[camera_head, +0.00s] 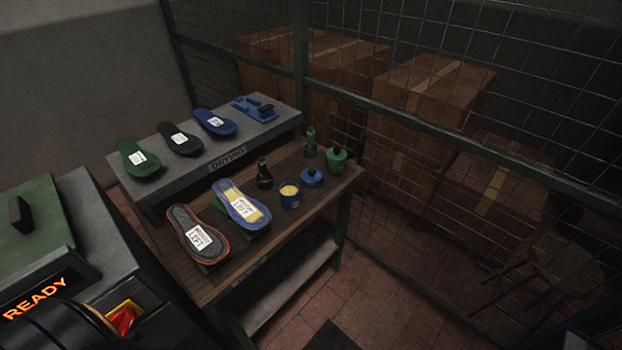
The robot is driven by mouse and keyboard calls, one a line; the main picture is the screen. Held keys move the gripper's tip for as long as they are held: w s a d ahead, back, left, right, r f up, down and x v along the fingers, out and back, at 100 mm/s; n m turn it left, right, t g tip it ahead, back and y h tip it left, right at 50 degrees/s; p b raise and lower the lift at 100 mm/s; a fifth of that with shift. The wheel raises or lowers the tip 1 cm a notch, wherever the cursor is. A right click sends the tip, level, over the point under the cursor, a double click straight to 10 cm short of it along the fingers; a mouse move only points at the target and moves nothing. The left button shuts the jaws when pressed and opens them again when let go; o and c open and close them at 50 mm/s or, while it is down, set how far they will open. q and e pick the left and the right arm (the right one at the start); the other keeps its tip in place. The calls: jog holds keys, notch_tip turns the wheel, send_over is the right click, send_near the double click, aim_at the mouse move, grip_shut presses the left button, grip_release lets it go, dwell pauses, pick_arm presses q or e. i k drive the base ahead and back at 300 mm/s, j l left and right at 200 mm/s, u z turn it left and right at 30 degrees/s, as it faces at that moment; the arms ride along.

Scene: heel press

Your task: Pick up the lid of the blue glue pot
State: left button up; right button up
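The blue glue pot (290,199) stands upright and open on the wooden bench, with yellow glue showing at its top. A blue lid (311,179) with a dark knob lies on the bench just behind and to the right of the pot, apart from it. A green pot (337,160) with a dark knob on top stands farther right. Neither of my grippers shows in the head view. Dark parts at the bottom left look like one of my arms, but no fingertips are visible.
A black bottle (264,174) and a green bottle (310,143) stand near the pots. Two labelled soles (243,202) (197,236) lie at the bench's left. A grey drying shelf (263,134) with several soles is behind. A machine (35,225) showing READY is at left; mesh fencing stands right.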

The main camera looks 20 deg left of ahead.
aim_at(312, 178)
jog(key=i+l+u, duration=0.4)
jog(key=l, duration=0.3)
jog(key=i+l+u, duration=0.2)
jog(key=i+l, duration=0.15)
